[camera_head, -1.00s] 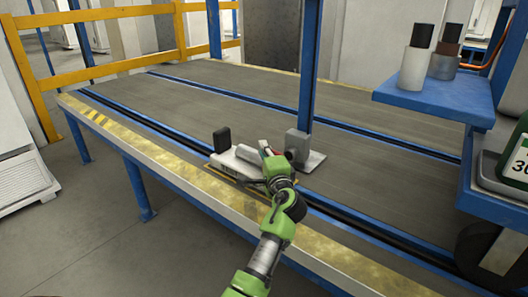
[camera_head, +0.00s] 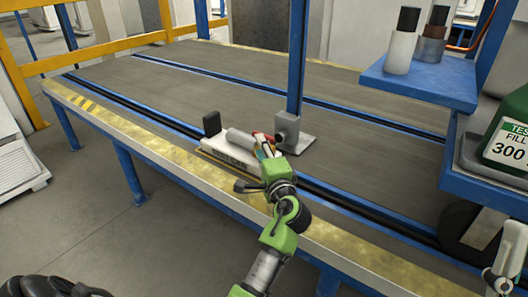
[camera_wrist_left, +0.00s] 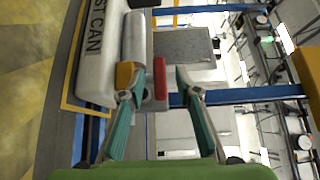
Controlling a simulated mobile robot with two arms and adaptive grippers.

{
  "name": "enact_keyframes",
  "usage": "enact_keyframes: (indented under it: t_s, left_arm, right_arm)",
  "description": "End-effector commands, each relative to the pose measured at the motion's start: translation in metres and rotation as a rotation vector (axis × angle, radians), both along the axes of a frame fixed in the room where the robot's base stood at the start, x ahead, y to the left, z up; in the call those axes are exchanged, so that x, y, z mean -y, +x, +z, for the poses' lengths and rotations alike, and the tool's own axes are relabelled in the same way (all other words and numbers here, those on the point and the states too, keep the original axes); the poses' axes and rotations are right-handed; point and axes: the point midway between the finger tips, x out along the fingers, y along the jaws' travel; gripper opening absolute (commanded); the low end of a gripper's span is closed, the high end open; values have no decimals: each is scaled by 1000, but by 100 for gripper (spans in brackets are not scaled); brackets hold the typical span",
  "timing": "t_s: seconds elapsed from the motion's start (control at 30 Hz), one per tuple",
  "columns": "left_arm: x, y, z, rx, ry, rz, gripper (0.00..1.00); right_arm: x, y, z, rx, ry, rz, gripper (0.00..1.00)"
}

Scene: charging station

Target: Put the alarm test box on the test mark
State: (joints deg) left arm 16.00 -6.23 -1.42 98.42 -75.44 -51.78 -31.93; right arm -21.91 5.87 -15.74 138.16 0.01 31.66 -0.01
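A white box (camera_head: 222,152) stands on the conveyor's near side; I take it for the alarm test box. A grey cylinder (camera_head: 245,140) lies on top and a black post rises at its left end. In the left wrist view the box (camera_wrist_left: 95,65) shows lettering ending in "CAN". A yellow outline (camera_wrist_left: 72,105) on the surface, likely the test mark, runs along the box's base. My left gripper (camera_head: 266,152) is at the box's right end. In the wrist view its two teal fingers (camera_wrist_left: 160,85) are apart, with a red piece and an orange piece beside one finger.
A blue upright with a grey bracket (camera_head: 287,132) stands just behind the gripper. A blue shelf (camera_head: 415,82) holding two capped bottles overhangs at right, above a green container (camera_head: 508,140). The conveyor (camera_head: 160,85) is clear to the left. A yellow-edged rim borders the near side.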

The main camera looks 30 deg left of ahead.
Motion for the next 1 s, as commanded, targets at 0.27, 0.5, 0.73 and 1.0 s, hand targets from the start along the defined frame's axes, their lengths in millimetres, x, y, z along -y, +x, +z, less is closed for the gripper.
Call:
enact_keyframes:
  t_s: [0.27,0.5,0.73,1.0]
  left_arm:
    - [24,-23,0,1,-1,-3,31]
    - [82,-15,-4,160,-177,-317,31]
    - [210,-73,56,551,-662,-936,31]
    - [249,-206,166,1000,-1235,-1393,31]
  right_arm:
    - [-5,25,-16,-134,-41,-7,40]
    - [-5,27,-18,-148,-46,-8,40]
    - [-5,27,-18,-146,-46,-8,40]
    - [-5,27,-18,-146,-46,-8,40]
